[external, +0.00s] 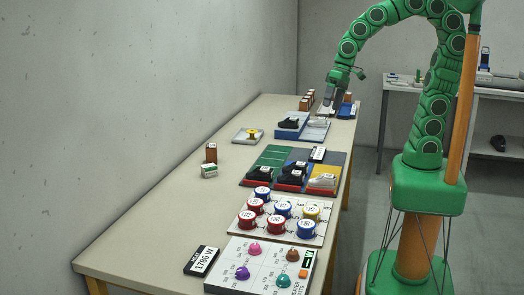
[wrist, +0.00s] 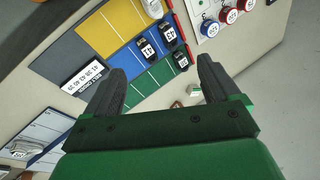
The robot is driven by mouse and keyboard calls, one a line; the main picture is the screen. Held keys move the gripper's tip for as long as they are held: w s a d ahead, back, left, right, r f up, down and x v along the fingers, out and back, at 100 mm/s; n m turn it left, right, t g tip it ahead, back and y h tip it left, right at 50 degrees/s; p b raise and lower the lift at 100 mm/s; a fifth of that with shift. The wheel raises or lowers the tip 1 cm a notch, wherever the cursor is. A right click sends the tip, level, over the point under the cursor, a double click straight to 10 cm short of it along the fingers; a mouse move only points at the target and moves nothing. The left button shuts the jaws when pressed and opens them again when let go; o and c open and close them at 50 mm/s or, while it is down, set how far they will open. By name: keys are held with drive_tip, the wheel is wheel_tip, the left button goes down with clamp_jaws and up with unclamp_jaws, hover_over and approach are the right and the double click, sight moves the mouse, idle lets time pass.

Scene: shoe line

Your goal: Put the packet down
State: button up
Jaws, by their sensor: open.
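A small white and green packet (external: 209,170) lies on the bare table beside an upright brown box (external: 210,153), on the left side. It seems to be the packet; its label is too small to read. My gripper (external: 327,105) is above the far end of the table, well away from the packet. In the wrist view my gripper (wrist: 160,88) has its fingers wide apart with nothing between them.
Below my gripper are brown boxes (external: 308,100) and a blue item (external: 347,110). Nearer are a blue tray with a dark shoe (external: 289,122), a coloured mat (external: 263,165) with shoes, several round tins (external: 262,193) and a board with knobs (external: 252,275). The left table side is mostly clear.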

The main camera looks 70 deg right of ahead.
drive_tip(key=s+d+f+n+g+h, duration=0.2)
drive_tip(key=s+d, duration=0.5)
drive_tip(key=s, duration=0.3)
drive_tip(key=s+d+f+n+g+h, duration=0.1)
drive_tip(key=s+d+g+h, duration=0.1)
drive_tip(key=s+d, duration=0.5)
drive_tip(key=s, duration=0.3)
drive_tip(key=shift+s+d+f+n, duration=0.2)
drive_tip(key=shift+f+n, duration=0.15)
drive_tip(key=shift+n, duration=0.05)
